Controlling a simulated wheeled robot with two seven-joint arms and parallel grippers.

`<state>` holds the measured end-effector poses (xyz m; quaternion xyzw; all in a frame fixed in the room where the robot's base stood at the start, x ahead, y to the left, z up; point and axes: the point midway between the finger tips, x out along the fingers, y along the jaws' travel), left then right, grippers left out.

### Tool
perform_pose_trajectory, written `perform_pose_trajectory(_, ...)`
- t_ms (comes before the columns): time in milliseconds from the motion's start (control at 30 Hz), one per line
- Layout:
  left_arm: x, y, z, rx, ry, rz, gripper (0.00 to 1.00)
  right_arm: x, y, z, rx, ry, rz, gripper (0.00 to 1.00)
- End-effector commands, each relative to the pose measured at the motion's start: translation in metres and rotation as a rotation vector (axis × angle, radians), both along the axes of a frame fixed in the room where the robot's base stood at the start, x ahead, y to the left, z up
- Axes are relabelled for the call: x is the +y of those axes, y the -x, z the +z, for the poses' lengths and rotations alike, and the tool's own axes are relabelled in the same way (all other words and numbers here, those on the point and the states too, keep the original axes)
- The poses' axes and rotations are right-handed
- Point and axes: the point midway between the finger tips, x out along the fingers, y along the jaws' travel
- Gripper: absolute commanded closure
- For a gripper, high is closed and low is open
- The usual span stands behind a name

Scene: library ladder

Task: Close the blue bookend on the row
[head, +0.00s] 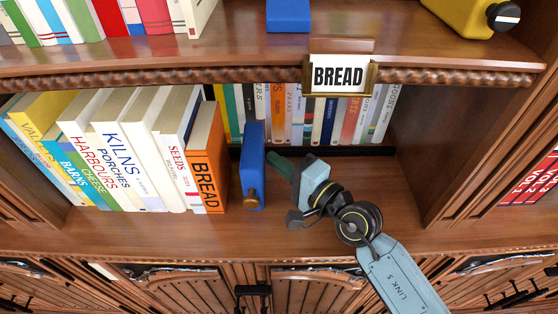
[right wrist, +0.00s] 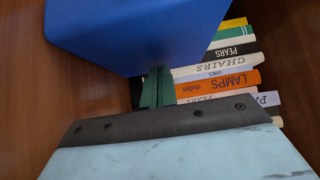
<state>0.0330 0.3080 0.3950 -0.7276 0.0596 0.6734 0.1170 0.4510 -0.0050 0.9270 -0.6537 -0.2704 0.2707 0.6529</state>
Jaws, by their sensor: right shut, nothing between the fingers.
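The blue bookend (head: 252,165) stands upright on the shelf, with a brass knob low on its front. It is just right of the orange BREAD book (head: 207,170), which ends the front row of books (head: 125,150); a narrow gap shows between them. My right gripper (head: 275,160) is shut and empty, just right of the bookend, its green fingers pointing at its side. In the right wrist view the bookend (right wrist: 135,30) fills the top and the shut fingers (right wrist: 156,88) are close to its edge; I cannot tell if they touch. My left gripper is not in view.
A back row of books (head: 300,115) stands behind. A BREAD label (head: 339,75) hangs from the upper shelf edge. The shelf floor (head: 390,185) right of my gripper is clear up to the wooden divider (head: 440,150). A blue block (head: 288,14) and yellow object (head: 465,15) are above.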

Motion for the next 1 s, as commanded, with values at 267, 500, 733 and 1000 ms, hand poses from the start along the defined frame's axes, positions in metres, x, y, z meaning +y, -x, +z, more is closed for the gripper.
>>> perform_pose_trajectory(267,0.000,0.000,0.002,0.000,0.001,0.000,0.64,0.003,0.000,0.000,0.001,-0.001,0.000,1.00)
perform_pose_trajectory(500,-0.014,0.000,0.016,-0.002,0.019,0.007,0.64,0.042,0.000,0.003,0.001,-0.004,0.001,1.00)
perform_pose_trajectory(733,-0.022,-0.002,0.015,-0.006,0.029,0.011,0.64,0.049,0.001,0.000,0.001,-0.002,0.004,1.00)
perform_pose_trajectory(1000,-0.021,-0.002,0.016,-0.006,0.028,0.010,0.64,0.048,0.004,0.000,0.002,-0.001,0.006,1.00)
